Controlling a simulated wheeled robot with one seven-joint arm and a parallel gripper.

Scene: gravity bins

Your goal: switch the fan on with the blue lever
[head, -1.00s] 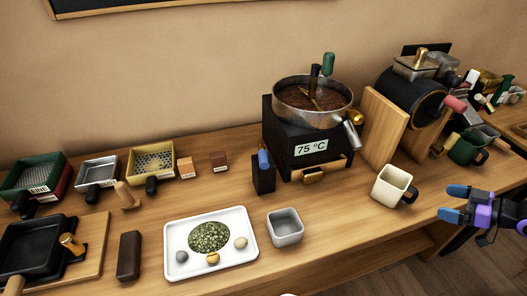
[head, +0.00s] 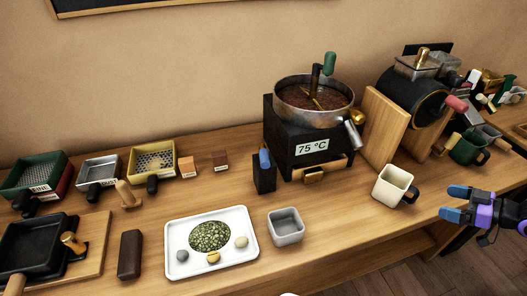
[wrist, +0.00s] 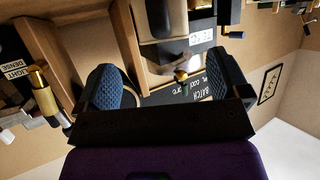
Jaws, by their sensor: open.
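The blue lever (head: 264,159) stands upright on a small black box (head: 264,180) beside the left front of the dark cooler (head: 292,148). The cooler carries a round metal pan of brown beans (head: 312,97) and a display reading 75 °C. No separate fan is visible. My gripper (head: 457,203) is at the right, in front of the bench edge, well apart from the lever. Its blue fingers are spread with nothing between them. In the wrist view my gripper (wrist: 162,88) also shows open and empty, and the lever cannot be made out there.
A cream mug (head: 391,186) stands between my gripper and the cooler. A wooden board (head: 382,126) and dark drum machine (head: 414,96) stand behind. A white tray (head: 247,258) and grey cup (head: 286,228) lie in front of the lever. Sieves and a black pan (head: 30,248) fill the left.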

